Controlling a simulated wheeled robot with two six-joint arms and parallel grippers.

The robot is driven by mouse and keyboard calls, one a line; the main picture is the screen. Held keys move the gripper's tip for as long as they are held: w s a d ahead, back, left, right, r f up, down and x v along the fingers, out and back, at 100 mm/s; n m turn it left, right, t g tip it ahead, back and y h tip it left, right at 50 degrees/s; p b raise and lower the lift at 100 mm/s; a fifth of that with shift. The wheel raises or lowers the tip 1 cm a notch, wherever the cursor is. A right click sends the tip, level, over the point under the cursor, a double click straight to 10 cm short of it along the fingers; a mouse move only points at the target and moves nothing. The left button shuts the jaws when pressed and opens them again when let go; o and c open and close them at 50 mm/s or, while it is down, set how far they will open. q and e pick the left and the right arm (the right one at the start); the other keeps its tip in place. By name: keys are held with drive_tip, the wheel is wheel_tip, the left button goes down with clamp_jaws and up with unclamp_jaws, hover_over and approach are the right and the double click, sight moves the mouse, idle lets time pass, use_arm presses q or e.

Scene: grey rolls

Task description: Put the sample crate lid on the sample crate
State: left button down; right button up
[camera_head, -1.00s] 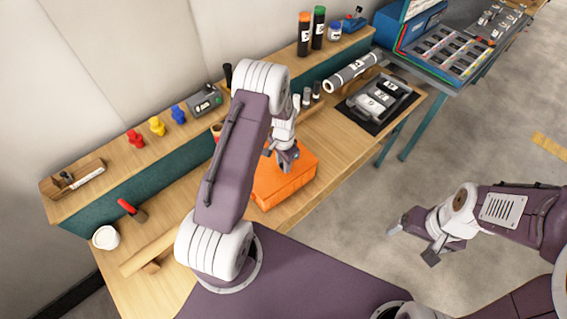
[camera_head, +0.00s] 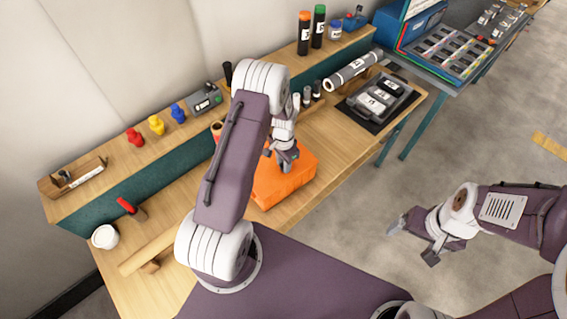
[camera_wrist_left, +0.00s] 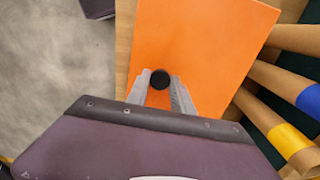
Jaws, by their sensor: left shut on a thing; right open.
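The orange sample crate lid (camera_wrist_left: 200,40) fills much of the left wrist view, with a round black knob (camera_wrist_left: 160,79) near its middle. My left gripper (camera_wrist_left: 160,86) is shut on this knob. In the head view the left gripper (camera_head: 287,164) is over the orange block on the workbench. The lid (camera_head: 305,162) and the orange sample crate (camera_head: 284,190) look like one shape there. I cannot tell whether a small gap lies between them. My right gripper (camera_head: 412,244) is open and empty over the floor, right of the bench.
The workbench (camera_head: 135,285) holds a red-handled tool (camera_head: 127,206), a white pot (camera_head: 105,237) and a wooden bar (camera_head: 160,250). A grey tray (camera_head: 408,90) stands at the bench's right end. Rolls (camera_head: 352,70) and small pieces line the back. Floor at right is open.

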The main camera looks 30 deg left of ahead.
use_arm(q)
drive_tip(key=shift+f, duration=0.1)
drive_tip(key=c, duration=1)
unclamp_jaws()
drive_tip(key=shift+c, duration=0.2)
wheel_tip(320, 180, up, 8)
drive_tip(key=shift+b, duration=1.2)
drive_tip(key=shift+r, duration=0.55)
